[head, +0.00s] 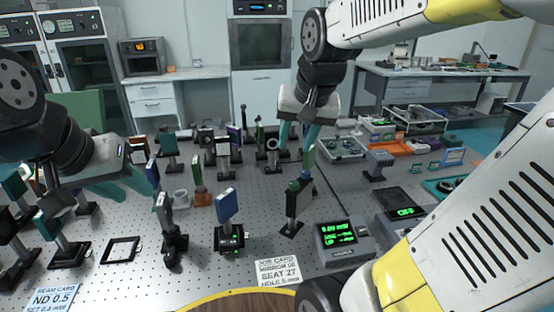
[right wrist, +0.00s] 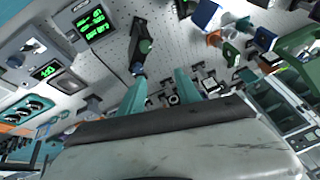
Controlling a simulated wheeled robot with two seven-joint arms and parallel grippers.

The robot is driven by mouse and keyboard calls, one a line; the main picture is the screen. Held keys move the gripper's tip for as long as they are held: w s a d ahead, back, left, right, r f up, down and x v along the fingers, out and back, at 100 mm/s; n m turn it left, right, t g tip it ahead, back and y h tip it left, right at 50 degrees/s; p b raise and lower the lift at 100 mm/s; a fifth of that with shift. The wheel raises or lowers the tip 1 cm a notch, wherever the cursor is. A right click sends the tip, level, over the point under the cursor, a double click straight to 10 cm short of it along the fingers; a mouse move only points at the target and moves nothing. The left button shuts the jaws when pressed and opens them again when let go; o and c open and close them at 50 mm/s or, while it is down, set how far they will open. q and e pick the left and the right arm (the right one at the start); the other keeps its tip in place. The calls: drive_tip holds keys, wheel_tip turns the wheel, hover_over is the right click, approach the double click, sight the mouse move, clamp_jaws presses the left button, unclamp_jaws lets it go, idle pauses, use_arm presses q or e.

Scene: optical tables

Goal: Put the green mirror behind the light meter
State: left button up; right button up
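A slim optic with green on its head (head: 306,182), which appears to be the green mirror, stands on a dark post and base left of the light meter. It also shows in the right wrist view (right wrist: 146,46). The light meter (head: 343,240) is a grey box with a lit green display, also in the right wrist view (right wrist: 92,25). My right gripper (head: 298,140) reaches down above the optic. Its teal fingers are apart with nothing between them in the right wrist view (right wrist: 161,88). My left gripper (head: 125,186) is over the left of the table; its finger gap is unclear.
A blue plate optic (head: 228,206) stands left of the green-topped one. A job card (head: 278,270) lies in front. Another display unit (head: 404,210) sits right of the meter. Several mounted optics crowd the left and back. Bare perforated table (head: 265,190) lies between the blue and green-topped optics.

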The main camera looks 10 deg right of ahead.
drive_tip(key=s+a+n+t+y, duration=0.1)
drive_tip(key=s+a+n, duration=0.2)
drive_tip(key=s, duration=0.6)
drive_tip(key=shift+a+f+y, duration=0.3)
drive_tip(key=shift+a+f, duration=0.15)
drive_tip(key=shift+a, duration=0.1)
